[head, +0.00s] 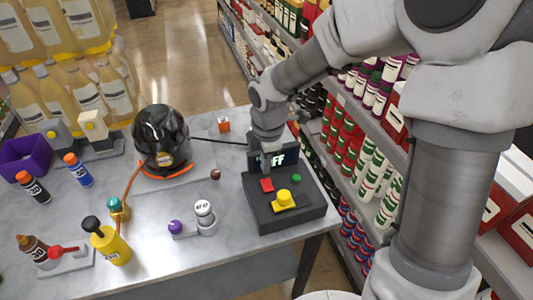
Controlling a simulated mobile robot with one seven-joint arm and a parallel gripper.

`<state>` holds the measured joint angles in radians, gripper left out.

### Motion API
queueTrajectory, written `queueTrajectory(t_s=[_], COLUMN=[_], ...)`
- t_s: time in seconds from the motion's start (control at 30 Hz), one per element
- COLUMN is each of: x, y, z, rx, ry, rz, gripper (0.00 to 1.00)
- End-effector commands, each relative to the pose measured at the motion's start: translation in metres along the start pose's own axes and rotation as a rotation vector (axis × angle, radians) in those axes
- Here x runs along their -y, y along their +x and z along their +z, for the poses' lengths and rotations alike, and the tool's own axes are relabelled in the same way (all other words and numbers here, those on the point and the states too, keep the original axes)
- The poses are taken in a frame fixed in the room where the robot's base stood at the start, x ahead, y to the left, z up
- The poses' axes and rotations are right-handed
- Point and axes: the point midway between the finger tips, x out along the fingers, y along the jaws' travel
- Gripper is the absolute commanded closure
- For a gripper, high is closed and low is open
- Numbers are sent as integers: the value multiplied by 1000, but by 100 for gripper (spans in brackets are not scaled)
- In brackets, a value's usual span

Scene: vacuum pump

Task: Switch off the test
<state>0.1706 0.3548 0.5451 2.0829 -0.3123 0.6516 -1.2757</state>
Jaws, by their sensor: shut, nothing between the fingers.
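A dark control box (290,208) sits at the right end of the grey table. Its top carries a red button (267,185), a larger yellow button (284,200) and a small green button (296,179). A dark display (289,158) stands at its back; I can read "FF", and the rest is hidden behind my gripper. My gripper (264,164) points down in front of the display, just behind the red button and close to it. Its fingers are small and shut, with nothing between them. I cannot tell whether they touch the box.
A glossy black round vessel (162,140) stands left of the box on the table (240,258). Stocked shelves (350,125) stand close on the right.

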Motion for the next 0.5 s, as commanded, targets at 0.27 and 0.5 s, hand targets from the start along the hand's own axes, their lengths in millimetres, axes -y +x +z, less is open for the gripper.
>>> queueTrajectory(t_s=[0.27, 0.5], x=[1, 0], y=[44, 53], z=[0, 0], rx=[0, 0], ry=[-1, -1], rz=[-2, 0], gripper=[100, 100])
